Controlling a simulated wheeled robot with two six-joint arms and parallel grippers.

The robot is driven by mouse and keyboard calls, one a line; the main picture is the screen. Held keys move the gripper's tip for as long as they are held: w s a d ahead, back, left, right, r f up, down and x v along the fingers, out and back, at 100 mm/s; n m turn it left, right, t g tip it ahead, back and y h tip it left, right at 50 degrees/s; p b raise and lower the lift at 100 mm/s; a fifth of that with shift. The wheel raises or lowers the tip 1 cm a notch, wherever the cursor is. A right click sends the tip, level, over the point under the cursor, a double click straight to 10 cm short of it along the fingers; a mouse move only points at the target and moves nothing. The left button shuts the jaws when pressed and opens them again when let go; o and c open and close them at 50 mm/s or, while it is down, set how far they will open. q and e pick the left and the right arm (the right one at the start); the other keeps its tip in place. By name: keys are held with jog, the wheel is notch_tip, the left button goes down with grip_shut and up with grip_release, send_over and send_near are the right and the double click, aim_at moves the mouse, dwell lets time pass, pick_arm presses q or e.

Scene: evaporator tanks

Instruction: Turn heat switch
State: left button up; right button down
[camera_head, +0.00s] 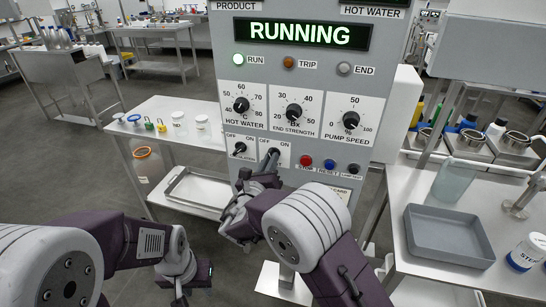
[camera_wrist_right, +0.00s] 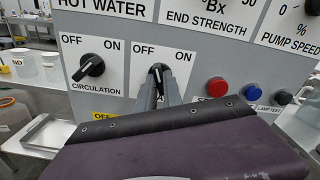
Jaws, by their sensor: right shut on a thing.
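The heat switch (camera_head: 272,155) is a black rotary knob on a white OFF/ON plate on the grey control panel. It is the right one of two such switches, and it also shows in the right wrist view (camera_wrist_right: 157,72). Its name label is mostly hidden by my gripper. My right gripper (camera_head: 268,168) is shut on the knob, with its fingers (camera_wrist_right: 158,92) reaching up from below. The knob's exact angle is hard to tell behind the fingers. My left gripper (camera_head: 190,285) hangs low at the left, away from the panel; its fingers are unclear.
The circulation switch (camera_wrist_right: 91,66) sits just left, its knob pointing up and right towards ON. Red (camera_wrist_right: 216,87), blue (camera_wrist_right: 251,92) and black buttons sit close on the right. The display (camera_head: 302,33) reads RUNNING, and the RUN lamp (camera_head: 239,59) glows green. A side table with a grey tray (camera_head: 447,240) stands right.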

jog(key=shift+m+b, duration=0.7)
jog(key=shift+m, duration=0.1)
jog(key=m+b, duration=0.2)
jog(key=shift+b, duration=0.4)
